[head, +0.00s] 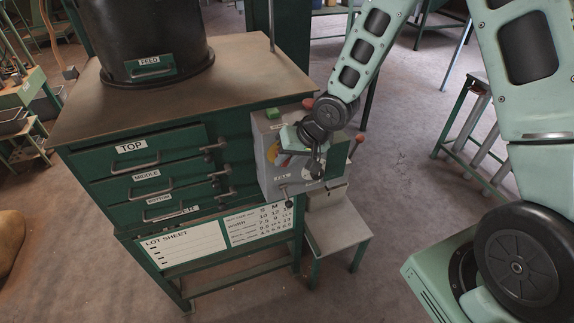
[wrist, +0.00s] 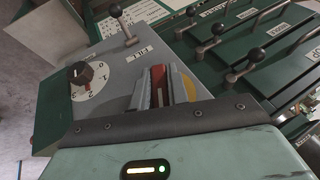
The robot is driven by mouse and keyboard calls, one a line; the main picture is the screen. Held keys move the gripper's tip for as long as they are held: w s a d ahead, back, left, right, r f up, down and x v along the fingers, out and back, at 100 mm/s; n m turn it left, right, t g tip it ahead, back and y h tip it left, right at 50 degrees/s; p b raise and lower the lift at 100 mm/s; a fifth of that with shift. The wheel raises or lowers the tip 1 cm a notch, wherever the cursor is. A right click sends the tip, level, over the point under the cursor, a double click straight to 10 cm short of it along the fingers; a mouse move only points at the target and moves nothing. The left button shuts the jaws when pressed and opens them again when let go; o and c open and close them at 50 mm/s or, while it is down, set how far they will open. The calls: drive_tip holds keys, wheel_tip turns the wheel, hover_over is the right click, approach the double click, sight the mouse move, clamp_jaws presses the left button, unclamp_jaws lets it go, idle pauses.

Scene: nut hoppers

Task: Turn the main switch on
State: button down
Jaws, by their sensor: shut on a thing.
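The main switch shows in the wrist view as a red handle (wrist: 159,84) on a yellow plate (wrist: 188,87), on the face of a grey control box (head: 262,165). My gripper (wrist: 163,92) is shut on the red handle, with one finger along each side of it. In the head view my gripper (head: 300,158) is at the front of the box and covers much of its face. Part of the yellow plate (head: 272,153) shows to the left of it. Which marking the handle points to is hidden.
A numbered dial (wrist: 84,76) and a tilt lever (wrist: 122,24) sit on the same box face, close to my fingers. A green button (head: 273,113) is on top of the box. Drawers (head: 150,178) with ball-ended levers stand beside it. A small stand (head: 338,232) is below.

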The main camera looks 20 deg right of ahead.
drive_tip(key=shift+w+a+r+n+h+b, duration=0.15)
drive_tip(key=shift+h+b, duration=0.65)
drive_tip(key=shift+b, duration=1.05)
drive_tip(key=shift+w+n+h+b, duration=0.2)
drive_tip(key=shift+h+b, duration=0.6)
drive_tip(key=shift+b, duration=1.05)
drive_tip(key=shift+w+d+r+h+b, duration=0.1)
drive_tip(key=shift+d+r+h+b, duration=0.1)
drive_tip(key=shift+h+b, duration=0.65)
drive_tip(key=c, duration=1.4)
unclamp_jaws()
drive_tip(key=shift+y, duration=0.25)
drive_tip(key=shift+o, duration=0.2)
drive_tip(key=shift+f, duration=0.1)
drive_tip(key=shift+a, duration=0.1)
drive_tip(key=b+v, duration=0.2)
drive_tip(key=v, duration=1.5)
